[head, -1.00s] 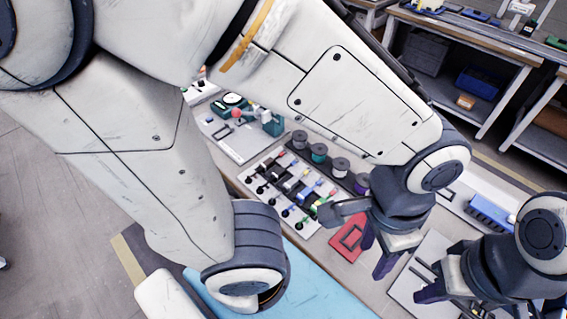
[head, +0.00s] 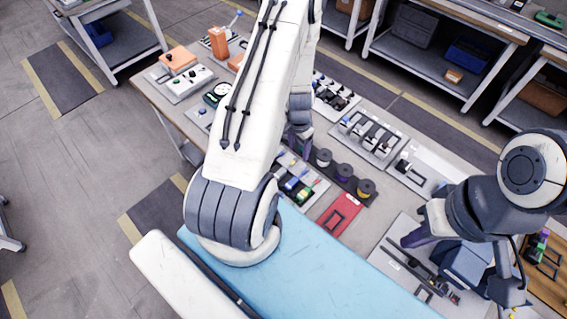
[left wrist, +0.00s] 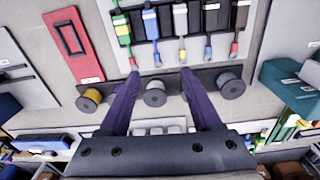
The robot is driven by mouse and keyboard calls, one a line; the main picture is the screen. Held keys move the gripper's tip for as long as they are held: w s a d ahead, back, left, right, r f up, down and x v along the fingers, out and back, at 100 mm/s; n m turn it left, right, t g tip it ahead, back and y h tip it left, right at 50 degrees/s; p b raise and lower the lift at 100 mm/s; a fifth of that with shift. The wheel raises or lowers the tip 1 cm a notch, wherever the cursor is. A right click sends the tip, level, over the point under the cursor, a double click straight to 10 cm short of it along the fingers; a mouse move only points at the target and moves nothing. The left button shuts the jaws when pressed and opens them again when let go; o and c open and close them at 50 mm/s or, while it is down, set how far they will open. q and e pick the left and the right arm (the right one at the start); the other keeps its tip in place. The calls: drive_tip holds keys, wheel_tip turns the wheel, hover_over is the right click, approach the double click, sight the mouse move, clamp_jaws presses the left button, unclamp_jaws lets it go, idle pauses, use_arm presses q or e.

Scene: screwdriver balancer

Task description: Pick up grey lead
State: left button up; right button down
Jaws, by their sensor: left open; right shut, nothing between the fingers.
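My left gripper (left wrist: 160,76) is open and empty in the left wrist view, its purple fingers pointing at a pale rack (left wrist: 262,12) that holds a row of leads. The row shows a green lead (left wrist: 123,30), a blue-and-white lead (left wrist: 150,22) and darker, greyish or reddish ones (left wrist: 210,18). In the head view, my left gripper (head: 300,135) is partly hidden behind my arm, which also covers part of the rack. My right gripper (head: 415,238) is shut and empty.
Spools, including a yellow one (left wrist: 90,97) and a grey-faced one (left wrist: 155,95), stand close around the left fingers. A red plate (head: 340,213) lies beside the spools. A teal block (left wrist: 290,85) stands at the right.

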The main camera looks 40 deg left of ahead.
use_arm(q)
drive_tip(key=s+a+f, duration=0.3)
drive_tip(key=a+f, duration=0.1)
drive_tip(key=a, duration=0.1)
drive_tip(key=b, duration=0.5)
hover_over(280, 172)
drive_tip(key=shift+n, duration=0.4)
drive_tip(key=f, duration=0.5)
drive_tip(key=shift+w+d+f, duration=0.15)
drive_tip(key=shift+d+f, duration=0.05)
wheel_tip(280, 172, down, 5)
drive_tip(key=b, duration=0.5)
drive_tip(key=shift+a, duration=0.1)
use_arm(e)
wheel_tip(280, 172, down, 9)
use_arm(q)
drive_tip(key=shift+r, duration=0.1)
use_arm(e)
drive_tip(key=shift+r, duration=0.1)
use_arm(q)
clamp_jaws()
